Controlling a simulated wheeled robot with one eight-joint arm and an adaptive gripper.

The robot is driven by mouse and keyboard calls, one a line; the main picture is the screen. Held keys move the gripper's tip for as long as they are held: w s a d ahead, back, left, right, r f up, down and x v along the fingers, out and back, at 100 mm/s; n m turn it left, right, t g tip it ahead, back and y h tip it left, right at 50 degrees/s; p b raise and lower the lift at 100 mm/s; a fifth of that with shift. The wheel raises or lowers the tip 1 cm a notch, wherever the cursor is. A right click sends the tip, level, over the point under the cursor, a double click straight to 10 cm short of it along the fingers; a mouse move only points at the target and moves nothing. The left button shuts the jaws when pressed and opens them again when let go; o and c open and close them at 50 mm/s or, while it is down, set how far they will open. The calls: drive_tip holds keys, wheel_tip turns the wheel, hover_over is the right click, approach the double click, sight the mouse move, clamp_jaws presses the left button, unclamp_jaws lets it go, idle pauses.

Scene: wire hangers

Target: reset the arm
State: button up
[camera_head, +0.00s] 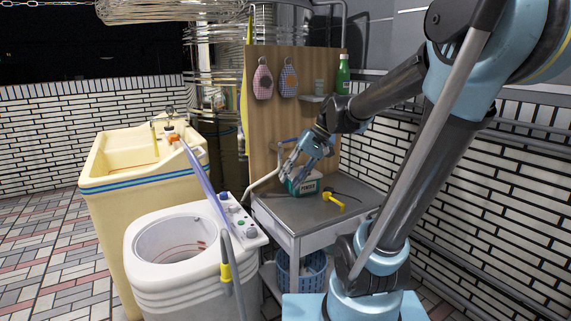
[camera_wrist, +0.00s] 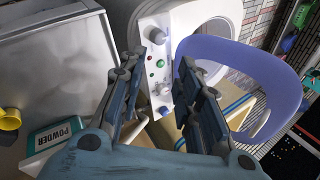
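My arm reaches in from the right in the head view and bends down over the metal table. My gripper (camera_head: 290,172) hangs in front of the wooden board, close to the green POWDER box (camera_head: 305,184); I cannot tell whether they touch. In the wrist view my gripper (camera_wrist: 160,72) has its two dark fingers apart, with nothing between them. The white control panel (camera_wrist: 154,55) of the washing machine shows behind the gap. The POWDER box (camera_wrist: 57,135) is at the lower left there, beside the fingers.
The metal table (camera_head: 330,208) bears a yellow-handled tool (camera_head: 335,199). A wooden board (camera_head: 262,130) rises behind it with two hanging mitts and a shelf with a green bottle (camera_head: 343,75). A washing machine (camera_head: 150,275) and cream sink (camera_head: 110,190) stand left. A blue basket (camera_head: 310,275) sits below.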

drive_tip(key=s+d+f+t+h, duration=0.1)
drive_tip(key=s+d+f+h, duration=0.2)
drive_tip(key=s+d+f, duration=0.3)
drive_tip(key=s+d+f+m+t+h, duration=0.1)
drive_tip(key=s+d+f, duration=0.4)
drive_tip(key=d, duration=0.5)
wheel_tip(320, 180, down, 3)
drive_tip(key=shift+s+d+r+m+t+h, duration=0.2)
drive_tip(key=shift+s+d+m+t+h, duration=0.3)
drive_tip(key=shift+h, duration=0.7)
